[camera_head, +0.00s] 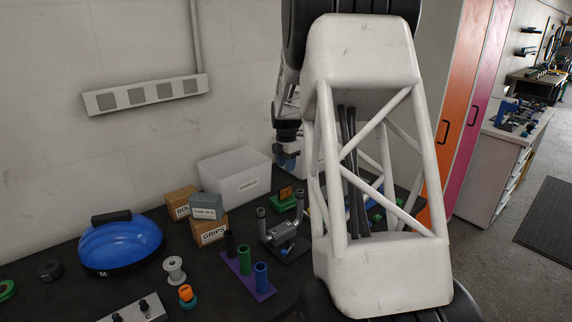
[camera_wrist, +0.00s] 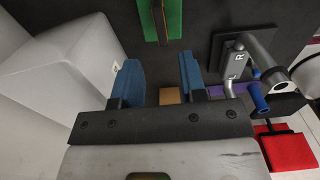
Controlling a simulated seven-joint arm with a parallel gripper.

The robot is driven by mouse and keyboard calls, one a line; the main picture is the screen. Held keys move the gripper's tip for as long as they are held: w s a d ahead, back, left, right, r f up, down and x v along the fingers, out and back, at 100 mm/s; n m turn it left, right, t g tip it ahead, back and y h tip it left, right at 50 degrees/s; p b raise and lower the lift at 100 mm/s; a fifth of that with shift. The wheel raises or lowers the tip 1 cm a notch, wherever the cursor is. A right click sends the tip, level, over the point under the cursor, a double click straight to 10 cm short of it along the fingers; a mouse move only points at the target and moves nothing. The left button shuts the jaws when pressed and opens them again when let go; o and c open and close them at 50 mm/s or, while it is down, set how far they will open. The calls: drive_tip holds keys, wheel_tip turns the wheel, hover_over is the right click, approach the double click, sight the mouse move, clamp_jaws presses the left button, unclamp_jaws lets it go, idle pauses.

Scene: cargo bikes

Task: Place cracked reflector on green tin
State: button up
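A small orange plate (camera_head: 286,192), which looks like the cracked reflector, shows at a green block-like thing (camera_head: 282,205), perhaps the green tin, right of the white bin. I cannot tell whether it rests on it or stands behind it. In the wrist view a thin orange-brown strip (camera_wrist: 162,22) lies across a green thing (camera_wrist: 174,20) at the top edge. My gripper (camera_wrist: 158,80) has two blue fingers spread apart with nothing between them; a small tan patch shows below, beyond the gap. In the head view the gripper (camera_head: 287,160) is partly hidden by my arm, above the bench.
A white bin (camera_head: 240,180) stands by the wall. Cardboard boxes (camera_head: 208,232) are left of it. A grey two-post stand (camera_head: 284,235) and a purple rack with tubes (camera_head: 232,262) stand in front. A blue dome (camera_head: 120,245) is at left. My arm hides the right bench.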

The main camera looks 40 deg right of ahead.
drive_tip(key=s+a+r+m, duration=0.3)
drive_tip(key=s+a+r, duration=0.15)
drive_tip(key=a, duration=0.45)
drive_tip(key=s+a+r+m+t, duration=0.1)
drive_tip(key=s+a+r+m, duration=0.3)
drive_tip(key=a, duration=0.5)
drive_tip(key=s+a+r+m, duration=0.1)
drive_tip(key=s+a+r, duration=0.3)
drive_tip(key=a, duration=0.5)
drive_tip(key=s+a+f+m, duration=0.1)
drive_tip(key=s+a+m, duration=0.4)
drive_tip(key=s+a, duration=0.3)
drive_tip(key=s+a+f+m+t, duration=0.1)
drive_tip(key=s+a+m, duration=0.4)
drive_tip(key=s, duration=1.2)
drive_tip(key=a+f, duration=0.1)
drive_tip(key=a, duration=0.2)
drive_tip(key=shift+s+t, duration=0.25)
drive_tip(key=shift+t, duration=0.05)
